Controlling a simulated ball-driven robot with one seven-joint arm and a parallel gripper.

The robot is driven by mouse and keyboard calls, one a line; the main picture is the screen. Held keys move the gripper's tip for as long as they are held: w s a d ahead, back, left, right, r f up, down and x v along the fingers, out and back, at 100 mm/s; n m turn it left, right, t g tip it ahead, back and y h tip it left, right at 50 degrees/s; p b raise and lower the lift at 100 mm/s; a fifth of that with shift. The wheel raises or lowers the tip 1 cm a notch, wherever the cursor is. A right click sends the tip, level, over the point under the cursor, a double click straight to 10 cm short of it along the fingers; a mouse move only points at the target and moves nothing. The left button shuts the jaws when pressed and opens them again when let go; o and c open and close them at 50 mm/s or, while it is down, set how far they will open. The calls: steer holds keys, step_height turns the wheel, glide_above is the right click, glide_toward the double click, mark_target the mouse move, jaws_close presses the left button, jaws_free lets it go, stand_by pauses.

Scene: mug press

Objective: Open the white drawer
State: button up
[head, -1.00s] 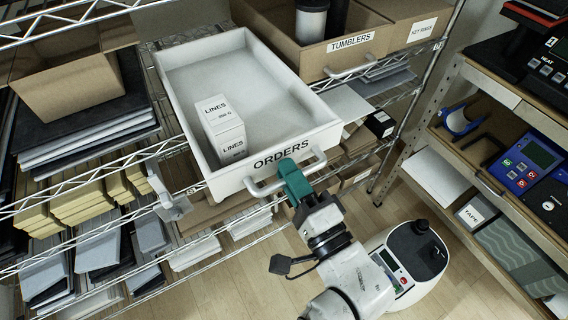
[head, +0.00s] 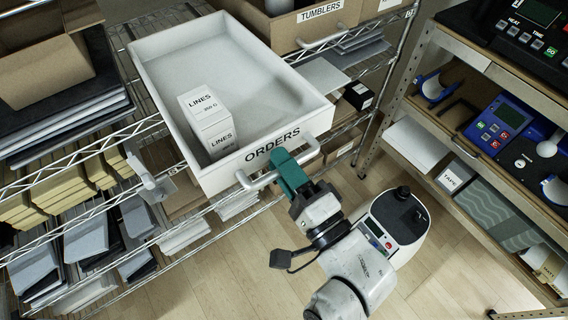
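The white drawer (head: 222,62) labelled ORDERS is pulled out from the wire rack, its open top showing its inside. A white LINES box (head: 208,122) stands inside near the front left corner. The drawer's white bar handle (head: 262,178) runs across its front face. My gripper (head: 290,170) has teal fingers at the middle of this handle. The fingers appear closed around the bar, and the fingertips are partly hidden against it.
A cardboard TUMBLERS bin (head: 290,28) stands to the right of the drawer on the rack. A wooden shelf unit (head: 470,150) with blue devices is at right. Several black and grey folders (head: 70,105) lie at left.

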steer(key=shift+o, duration=0.3)
steer(key=b+v, duration=0.3)
steer(key=v, duration=0.7)
steer(key=shift+s+d, duration=0.25)
steer(key=shift+s, duration=0.05)
steer(key=shift+f, duration=0.1)
steer(key=d+f+n+g+h, duration=0.3)
steer(key=d+f+g, duration=0.1)
steer(key=f, duration=0.4)
steer(key=d+f+n+g+h, duration=0.3)
steer(key=d+f+n, duration=0.1)
steer(key=f, duration=0.4)
steer(key=s+d+f+n+g+h, duration=0.3)
steer(key=s+d+f+g+h, duration=0.2)
steer(key=s+d+f+g, duration=0.3)
steer(key=s+d, duration=0.3)
steer(key=d, duration=0.2)
steer(key=shift+s+f+n+g, duration=0.25)
steer(key=shift+f+n+g, duration=0.1)
steer(key=shift+n+g, duration=0.05)
